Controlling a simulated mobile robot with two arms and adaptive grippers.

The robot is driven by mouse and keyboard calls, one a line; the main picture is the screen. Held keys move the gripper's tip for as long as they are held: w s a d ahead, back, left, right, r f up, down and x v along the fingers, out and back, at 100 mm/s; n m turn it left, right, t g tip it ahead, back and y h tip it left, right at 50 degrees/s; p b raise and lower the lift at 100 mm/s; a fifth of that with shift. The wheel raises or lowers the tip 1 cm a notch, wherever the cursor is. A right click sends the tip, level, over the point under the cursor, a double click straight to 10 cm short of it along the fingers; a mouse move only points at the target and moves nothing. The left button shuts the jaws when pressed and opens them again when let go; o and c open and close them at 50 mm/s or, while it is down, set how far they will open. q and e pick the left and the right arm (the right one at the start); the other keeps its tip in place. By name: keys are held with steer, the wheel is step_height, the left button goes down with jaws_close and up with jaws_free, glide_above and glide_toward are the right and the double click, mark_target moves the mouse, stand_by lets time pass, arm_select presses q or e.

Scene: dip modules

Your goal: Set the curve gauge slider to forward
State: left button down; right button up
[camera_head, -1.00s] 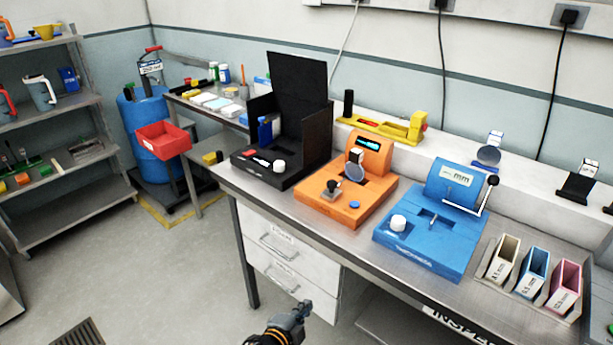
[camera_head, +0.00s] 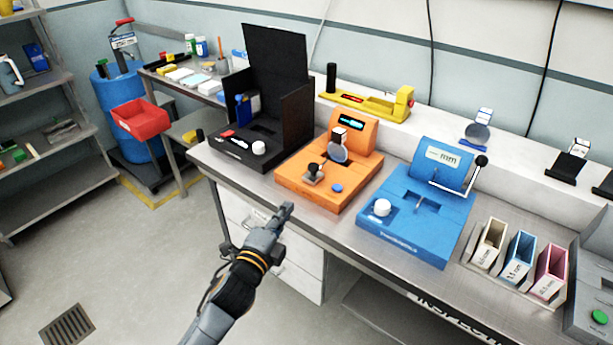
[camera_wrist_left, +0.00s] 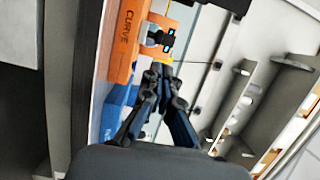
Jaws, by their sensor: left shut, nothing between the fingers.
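The curve gauge (camera_head: 356,172) is an orange device on the workbench, with a lit display on its raised back part. A black knob on a small grey plate (camera_head: 313,173) sits at its front left, and a blue button lies to the right of it. In the left wrist view the gauge's orange side (camera_wrist_left: 127,45) carries the word CURVE. My left gripper (camera_head: 286,211) is shut and empty, in front of the bench edge, below and left of the gauge, apart from it. Its fingers also show in the left wrist view (camera_wrist_left: 160,76). My right gripper is not in view.
A black device with tall panels (camera_head: 276,130) stands left of the gauge. A blue thickness gauge (camera_head: 420,222) stands to its right, then several coloured slotted blocks (camera_head: 519,259). A yellow device (camera_head: 365,103) is on the ledge behind. The floor at left is mostly clear.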

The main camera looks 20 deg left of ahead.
mark_target(316, 171)
arm_select(q)
steer(key=w, duration=0.4)
steer(key=w+p, duration=0.1)
steer(key=w, duration=0.3)
steer(key=w+d+p, duration=0.1)
steer(key=w, duration=0.4)
steer(key=shift+d, duration=0.1)
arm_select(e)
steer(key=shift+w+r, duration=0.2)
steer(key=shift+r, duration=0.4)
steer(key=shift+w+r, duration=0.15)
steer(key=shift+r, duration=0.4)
arm_select(q)
steer(key=w+b, duration=0.1)
steer(key=w+d+b, duration=0.1)
steer(key=w, duration=0.2)
steer(key=shift+d+f+b, duration=0.15)
steer(key=shift+d+b, duration=0.1)
steer(key=shift+b, duration=0.15)
steer(key=shift+w+d, duration=0.1)
steer(key=shift+w, duration=0.25)
steer(key=shift+r, duration=0.3)
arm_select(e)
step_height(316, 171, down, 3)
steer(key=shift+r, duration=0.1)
arm_select(q)
steer(key=shift+s, duration=0.1)
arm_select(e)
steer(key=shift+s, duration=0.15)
